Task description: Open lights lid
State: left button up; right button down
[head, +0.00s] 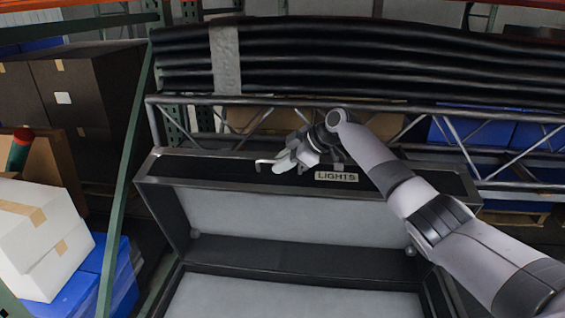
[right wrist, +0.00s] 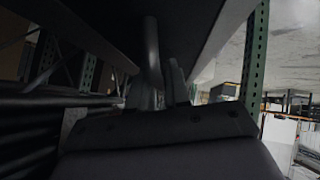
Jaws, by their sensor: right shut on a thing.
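The lights lid (head: 310,215) stands raised on a black case (head: 300,279), with its pale grey inner face showing. A "LIGHTS" label (head: 336,176) is on the lid's upper edge face. My right gripper (head: 281,164) is at that upper edge, left of the label, shut on the lid's handle (head: 263,162). In the right wrist view the gripper fingers (right wrist: 165,85) are dark and close to a bar under the lid's dark face (right wrist: 110,30). The exact grip is hard to see. My left gripper is not in view.
Black rolled lengths (head: 360,60) lie on a metal truss (head: 250,101) behind the lid. A green rack post (head: 128,190) stands left of the case. White boxes (head: 38,240) on blue totes (head: 82,285) are at far left. Blue bins (head: 490,132) are behind at right.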

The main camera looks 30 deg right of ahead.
jog(key=c, duration=1.2)
grip_release()
jog(key=shift+a+f, duration=0.1)
jog(key=shift+f, duration=0.05)
jog(key=shift+b+v, duration=0.3)
jog(key=shift+v, duration=3.35)
